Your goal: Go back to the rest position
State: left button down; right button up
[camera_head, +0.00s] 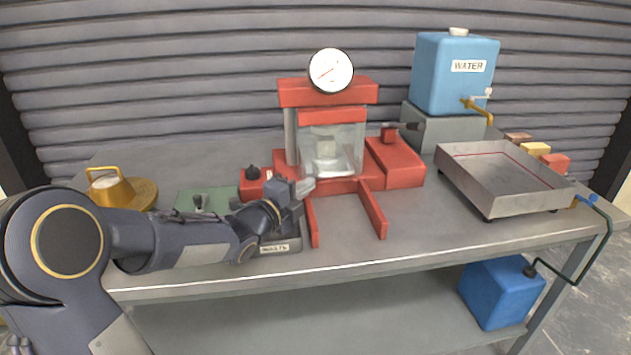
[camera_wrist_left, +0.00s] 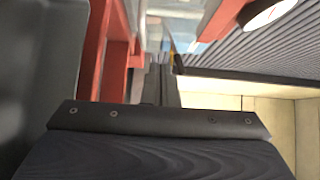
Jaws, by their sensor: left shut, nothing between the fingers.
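My left arm comes in from the left over the table. Its gripper (camera_head: 306,187) is shut and empty, just in front of the red press (camera_head: 395,165), near the base of its clear-walled chamber (camera_head: 345,140). I cannot tell whether it touches the press. In the left wrist view the dark fingers (camera_wrist_left: 160,85) are together, with red press parts on the left. A tray labelled "INSULTS" or similar, its word hard to read, (camera_head: 281,248) lies below the left wrist, partly hidden by it. My right gripper is not in view.
A brass weight-like piece (camera_head: 112,190) and a green mat (camera_head: 215,200) lie on the left. A metal tray (camera_head: 500,190) and a blue water tank (camera_head: 440,75) stand on the right. A blue canister (camera_head: 500,295) sits on the lower shelf.

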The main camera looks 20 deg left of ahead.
pick_arm(q)
jog(key=s+f+n+g+y, duration=0.1)
jog(key=s+n, duration=0.3)
jog(key=s+f+n+g+y, duration=0.1)
jog(key=s+n+g, duration=0.1)
jog(key=s+n, duration=0.2)
jog(key=s+f+n+g+y, duration=0.1)
jog(key=s+n+g, duration=0.1)
jog(key=s+n, duration=0.2)
jog(key=shift+s+a, duration=0.15)
jog(key=shift+s, duration=0.55)
jog(key=s+d+f+n+g+h, duration=0.2)
jog(key=s+d+f+n+g, duration=0.25)
jog(key=s, duration=0.55)
jog(key=s+d+f+n+g+h, duration=0.1)
jog(key=s+d+f+n+g, duration=0.3)
jog(key=s, duration=0.5)
notch_tip(320, 180, up, 14)
jog(key=n+t+p, duration=0.1)
jog(key=p, duration=1.2)
jog(key=shift+d, duration=0.3)
jog(key=shift+w+t, duration=0.1)
jog(key=shift+t, duration=0.15)
